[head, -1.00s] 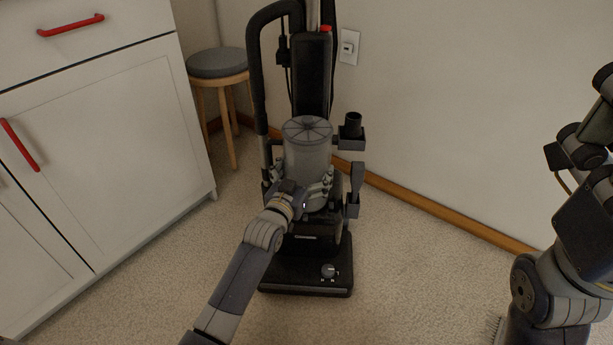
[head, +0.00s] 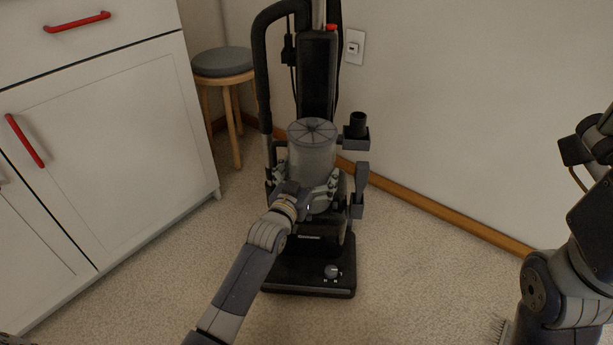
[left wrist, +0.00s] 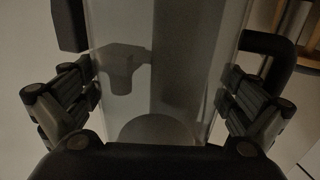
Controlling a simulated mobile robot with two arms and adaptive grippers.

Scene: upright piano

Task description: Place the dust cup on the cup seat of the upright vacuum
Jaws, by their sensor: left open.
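The dust cup (head: 312,155) is a translucent grey cylinder with a ribbed lid, upright at the front of the black upright vacuum (head: 318,75). My left gripper (head: 307,188) is open, with one finger on each side of the cup's lower part. In the left wrist view the cup (left wrist: 175,75) fills the middle between the two spread fingers (left wrist: 160,100); small gaps seem to show beside them. The cup seat is hidden behind my gripper and the cup, so I cannot tell whether the cup's base touches it. My right gripper is out of view; only my right arm shows.
A black attachment holder (head: 354,138) sticks out to the right of the cup. A hose (head: 262,75) runs down the vacuum's left side. A white cabinet (head: 110,150) and a stool (head: 222,62) stand left.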

